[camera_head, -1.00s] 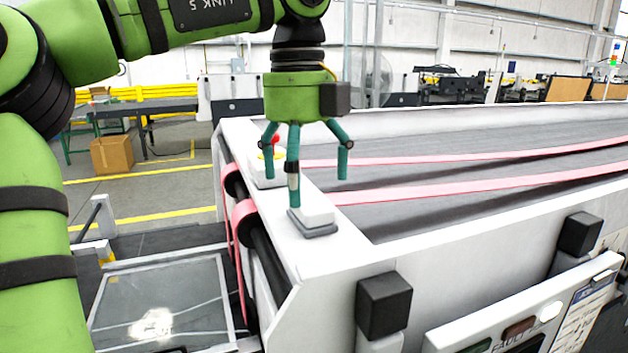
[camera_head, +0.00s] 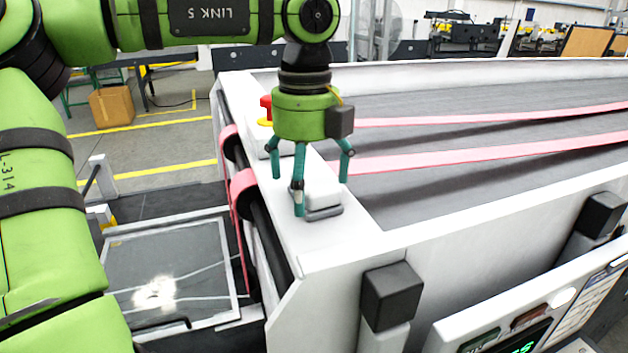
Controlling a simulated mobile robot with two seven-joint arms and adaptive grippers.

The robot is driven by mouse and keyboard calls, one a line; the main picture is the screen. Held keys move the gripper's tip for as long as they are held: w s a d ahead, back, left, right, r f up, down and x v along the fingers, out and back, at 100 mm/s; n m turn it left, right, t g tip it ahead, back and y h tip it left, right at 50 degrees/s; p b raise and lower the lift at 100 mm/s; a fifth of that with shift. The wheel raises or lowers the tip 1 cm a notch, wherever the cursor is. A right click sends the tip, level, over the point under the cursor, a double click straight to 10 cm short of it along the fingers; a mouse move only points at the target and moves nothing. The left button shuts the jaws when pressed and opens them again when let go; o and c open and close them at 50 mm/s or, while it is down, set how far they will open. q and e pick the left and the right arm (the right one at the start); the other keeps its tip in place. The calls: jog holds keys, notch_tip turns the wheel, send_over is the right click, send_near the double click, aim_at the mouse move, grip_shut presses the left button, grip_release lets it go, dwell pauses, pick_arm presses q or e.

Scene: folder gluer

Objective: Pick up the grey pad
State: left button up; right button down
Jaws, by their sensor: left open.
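The grey pad (camera_head: 325,213) lies on the white end ledge of the machine, with a white block (camera_head: 322,194) on top of it. My left gripper (camera_head: 309,188) hangs over it, pointing down, its three teal fingers spread open. One finger reaches down in front of the pad's left side and hides part of it. The other two stand to the left and to the right of the white block. I cannot tell whether any finger touches the pad or block. My right gripper is not in view.
A red emergency stop button (camera_head: 266,103) on a white box stands just behind the gripper. Pink belts (camera_head: 450,148) run over the dark machine bed to the right. A glass-like panel (camera_head: 165,270) lies lower left.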

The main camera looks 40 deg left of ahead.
pick_arm(q)
jog(key=shift+d, duration=0.1)
jog(key=shift+s, duration=0.1)
jog(key=c, duration=1.3)
jog(key=shift+d, duration=0.1)
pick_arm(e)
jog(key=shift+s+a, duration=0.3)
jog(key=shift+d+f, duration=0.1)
pick_arm(q)
jog(key=shift+r, duration=0.1)
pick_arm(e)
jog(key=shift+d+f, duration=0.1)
